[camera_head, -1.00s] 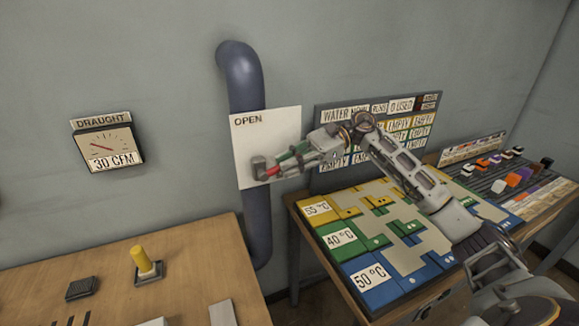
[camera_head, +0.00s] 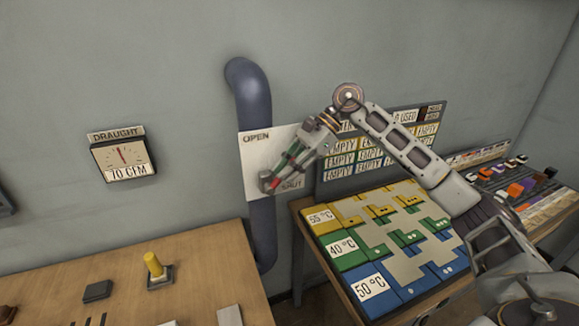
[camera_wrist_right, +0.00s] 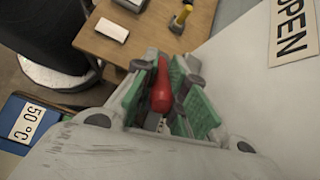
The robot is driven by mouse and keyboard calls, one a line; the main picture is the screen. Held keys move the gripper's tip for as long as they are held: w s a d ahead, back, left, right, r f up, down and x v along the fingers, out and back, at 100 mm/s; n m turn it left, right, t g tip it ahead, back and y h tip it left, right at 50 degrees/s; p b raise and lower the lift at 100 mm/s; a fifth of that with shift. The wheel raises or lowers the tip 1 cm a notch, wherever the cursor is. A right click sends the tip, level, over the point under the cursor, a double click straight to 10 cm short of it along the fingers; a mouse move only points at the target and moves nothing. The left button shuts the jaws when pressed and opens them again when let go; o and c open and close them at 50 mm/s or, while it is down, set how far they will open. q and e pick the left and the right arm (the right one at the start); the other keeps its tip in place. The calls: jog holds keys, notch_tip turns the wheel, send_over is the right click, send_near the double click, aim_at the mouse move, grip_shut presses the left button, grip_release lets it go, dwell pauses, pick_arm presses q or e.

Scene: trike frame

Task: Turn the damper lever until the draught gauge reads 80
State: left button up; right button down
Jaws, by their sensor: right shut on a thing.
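The damper lever has a red handle (camera_wrist_right: 161,88), held between the green-padded fingers of my right gripper (camera_wrist_right: 160,95) in the right wrist view. In the head view, my right gripper (camera_head: 285,165) reaches down-left across the white damper plate (camera_head: 256,160), and a bit of red shows at its fingertips. The plate is marked OPEN at the top and SHUT lower right; the gripper hides part of it. The draught gauge (camera_head: 124,155) on the wall at left appears to read 70 CFM, its needle near upright. My left gripper is not in view.
A blue pipe (camera_head: 254,105) runs behind the plate. A wooden table (camera_head: 205,270) at lower left carries a yellow-handled control (camera_head: 154,265). A coloured panel (camera_head: 385,245) and a board of EMPTY labels (camera_head: 371,160) stand at right, under and behind my arm.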

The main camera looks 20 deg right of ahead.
jog(key=shift+a+r+h, duration=0.15)
jog(key=shift+r+h, duration=0.1)
jog(key=shift+h, duration=0.05)
dwell(0.4)
jog(key=c, duration=1.4)
grip_release()
jog(key=shift+a+f, duration=0.1)
jog(key=v, duration=1.2)
